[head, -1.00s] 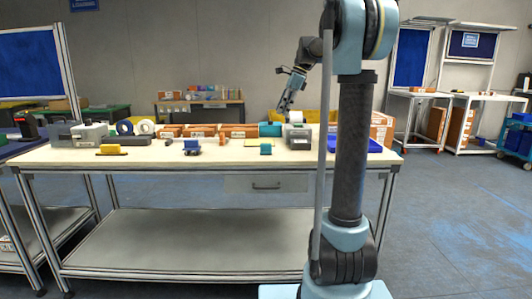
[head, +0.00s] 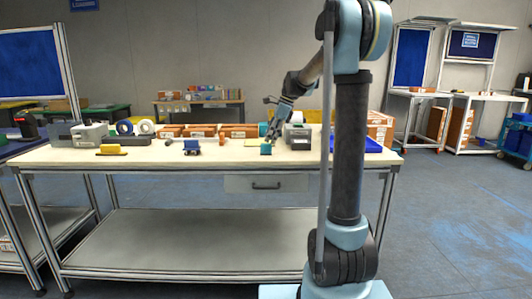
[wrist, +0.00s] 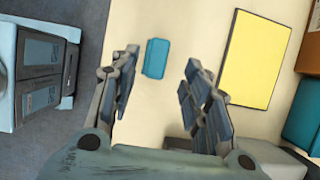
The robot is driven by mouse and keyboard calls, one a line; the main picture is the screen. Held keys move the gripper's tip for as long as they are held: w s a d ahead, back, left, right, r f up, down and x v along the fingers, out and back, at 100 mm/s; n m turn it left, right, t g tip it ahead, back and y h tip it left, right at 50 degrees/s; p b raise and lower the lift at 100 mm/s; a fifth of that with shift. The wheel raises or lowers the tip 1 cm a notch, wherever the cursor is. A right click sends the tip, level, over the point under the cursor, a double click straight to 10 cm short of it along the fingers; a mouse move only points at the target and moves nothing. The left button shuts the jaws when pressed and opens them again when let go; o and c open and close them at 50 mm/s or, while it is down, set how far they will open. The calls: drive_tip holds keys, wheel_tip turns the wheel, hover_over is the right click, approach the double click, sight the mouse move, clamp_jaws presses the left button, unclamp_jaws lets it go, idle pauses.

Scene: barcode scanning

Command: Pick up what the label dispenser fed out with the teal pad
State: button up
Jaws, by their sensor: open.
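The teal pad (head: 266,149) is a small block near the front edge of the table. In the wrist view the teal pad (wrist: 156,58) lies between and just beyond my fingertips, with a gap on both sides. My gripper (head: 272,141) is open and empty, pointing down just above and behind the pad. It also shows open in the wrist view (wrist: 161,75). A grey boxy device (head: 299,138) stands right of the gripper, and another (head: 88,134) stands at the left end. I cannot tell which is the label dispenser. I cannot make out a fed-out label.
A yellow sheet (wrist: 255,60) lies flat beside the pad. Brown boxes (head: 238,131) line the back of the table (head: 225,158). A blue tray (head: 371,146) is at right, a small blue item (head: 192,147) at left.

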sight(267, 144)
drive_tip(key=x, duration=0.4)
drive_tip(key=shift+s+a, duration=0.1)
drive_tip(key=shift+s, duration=0.1)
clamp_jaws()
drive_tip(key=shift+r, duration=0.15)
wheel_tip(267, 144, up, 10)
idle(0.5)
